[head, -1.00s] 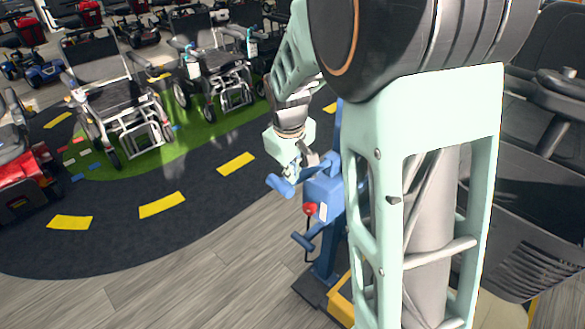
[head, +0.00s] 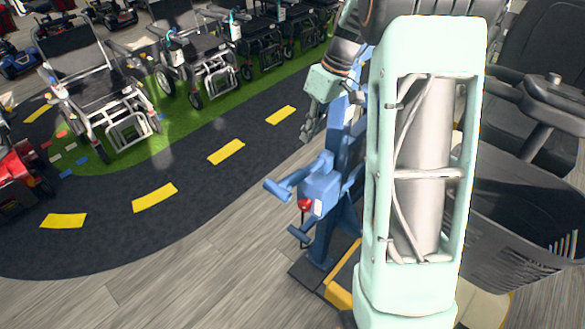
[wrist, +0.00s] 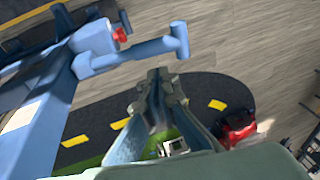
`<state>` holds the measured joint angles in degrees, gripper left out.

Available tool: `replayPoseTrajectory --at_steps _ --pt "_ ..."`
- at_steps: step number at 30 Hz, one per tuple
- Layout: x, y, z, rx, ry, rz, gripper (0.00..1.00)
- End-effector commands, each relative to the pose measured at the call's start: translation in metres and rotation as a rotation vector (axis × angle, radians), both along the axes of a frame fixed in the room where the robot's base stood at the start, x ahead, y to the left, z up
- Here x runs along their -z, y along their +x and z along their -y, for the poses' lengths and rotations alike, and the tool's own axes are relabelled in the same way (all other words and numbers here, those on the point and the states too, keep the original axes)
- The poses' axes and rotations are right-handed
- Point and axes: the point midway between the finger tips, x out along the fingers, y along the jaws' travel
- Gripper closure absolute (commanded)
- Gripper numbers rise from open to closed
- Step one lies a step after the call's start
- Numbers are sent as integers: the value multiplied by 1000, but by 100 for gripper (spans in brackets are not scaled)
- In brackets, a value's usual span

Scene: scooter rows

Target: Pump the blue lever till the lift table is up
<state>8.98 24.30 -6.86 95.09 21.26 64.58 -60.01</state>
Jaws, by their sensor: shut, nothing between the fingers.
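The blue lever (head: 279,190), a bar with a T-shaped end, sticks out to the left from a blue box (head: 322,188) on an upright blue column. In the wrist view the lever (wrist: 180,40) lies just beyond the fingertips, with a gap seen between. My gripper (head: 307,132) is above and a little right of the lever's end in the head view. Its fingers (wrist: 160,82) are shut and empty. A yellow-edged part (head: 343,287) shows at the column's foot. My arm hides much of what is behind it, and the lift table's height cannot be told.
A red knob (head: 304,205) and a lower blue handle (head: 302,236) sit below the lever. A dark seat and basket (head: 530,215) stand at the right. Wheelchairs (head: 105,95) line the green strip. The grey floor (head: 190,285) at front left is clear.

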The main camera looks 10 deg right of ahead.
Motion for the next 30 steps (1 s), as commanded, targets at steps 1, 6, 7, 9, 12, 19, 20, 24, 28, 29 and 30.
replayPoseTrajectory --at_steps 1,6,7,9,12,19,20,24,28,29,30 --pt "0 0 0 0 0 0 100" --pt "5 0 -2 -1 0 -2 100" --pt "7 0 -3 -1 0 -3 100" --pt "16 0 -5 0 -1 -5 100" --pt "32 0 -11 0 1 -6 100" --pt "81 2 -24 -1 -1 -7 100" --pt "87 2 -26 0 -1 -5 100" --pt "110 3 -33 0 -1 -5 100" --pt "125 4 -37 1 -2 -3 100" --pt "127 4 -37 0 -2 -3 100" --pt "130 5 -38 1 -3 -2 100"
